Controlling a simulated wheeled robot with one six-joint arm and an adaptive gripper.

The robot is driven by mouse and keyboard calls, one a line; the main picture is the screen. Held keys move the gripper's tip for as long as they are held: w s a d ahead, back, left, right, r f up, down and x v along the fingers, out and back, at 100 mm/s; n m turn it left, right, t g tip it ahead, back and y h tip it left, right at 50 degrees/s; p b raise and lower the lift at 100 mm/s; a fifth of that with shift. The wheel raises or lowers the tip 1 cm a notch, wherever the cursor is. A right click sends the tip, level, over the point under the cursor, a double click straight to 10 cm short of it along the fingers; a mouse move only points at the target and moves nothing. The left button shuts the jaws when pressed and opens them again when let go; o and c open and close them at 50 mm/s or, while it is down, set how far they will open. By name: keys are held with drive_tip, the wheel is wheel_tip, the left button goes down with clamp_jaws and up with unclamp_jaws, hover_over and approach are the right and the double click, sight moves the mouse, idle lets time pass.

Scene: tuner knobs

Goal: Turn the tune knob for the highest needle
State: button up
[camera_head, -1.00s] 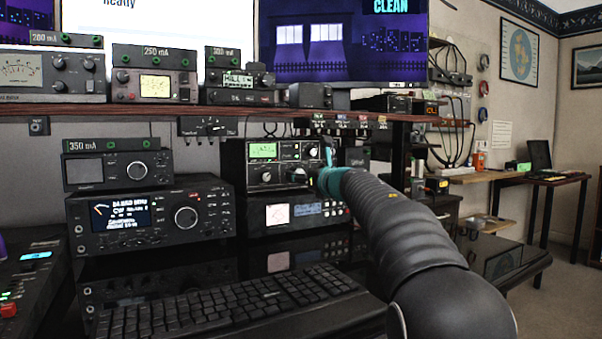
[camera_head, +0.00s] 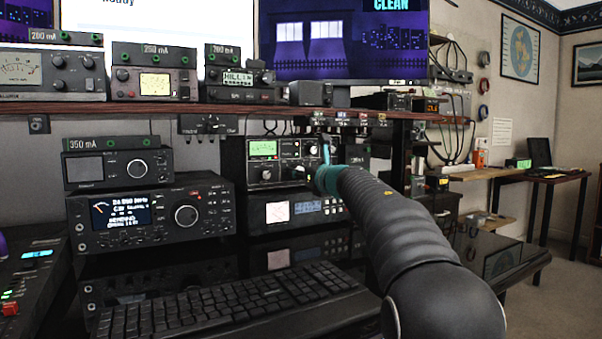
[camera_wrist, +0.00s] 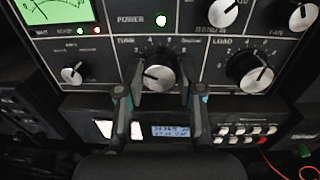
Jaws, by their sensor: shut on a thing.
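The tune knob (camera_wrist: 158,77) is a round knob with a light pointer line, under the label TUNE in the wrist view. My gripper (camera_wrist: 160,85) has one finger on each side of it and is shut on it. In the head view my gripper (camera_head: 322,178) reaches the amplifier front (camera_head: 258,174), and the arm hides the tune knob. The green needle meter (camera_wrist: 55,10) is at the wrist view's top left, cut by the edge. It also shows in the head view (camera_head: 263,148), where the needle is too small to read.
The load knob (camera_wrist: 250,72) is just right of my gripper, and a smaller knob (camera_wrist: 73,73) is to its left. A radio with a small display (camera_wrist: 172,131) sits below. A shelf (camera_head: 150,109) overhangs the amplifier, and a keyboard (camera_head: 235,303) lies in front.

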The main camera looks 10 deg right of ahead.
drive_tip(key=shift+m+p, duration=1.75)
drive_tip(key=shift+m, duration=1.65)
drive_tip(key=o, duration=1.2)
drive_tip(key=shift+c, duration=0.2)
drive_tip(key=v, duration=1.2)
drive_tip(key=shift+f, duration=0.2)
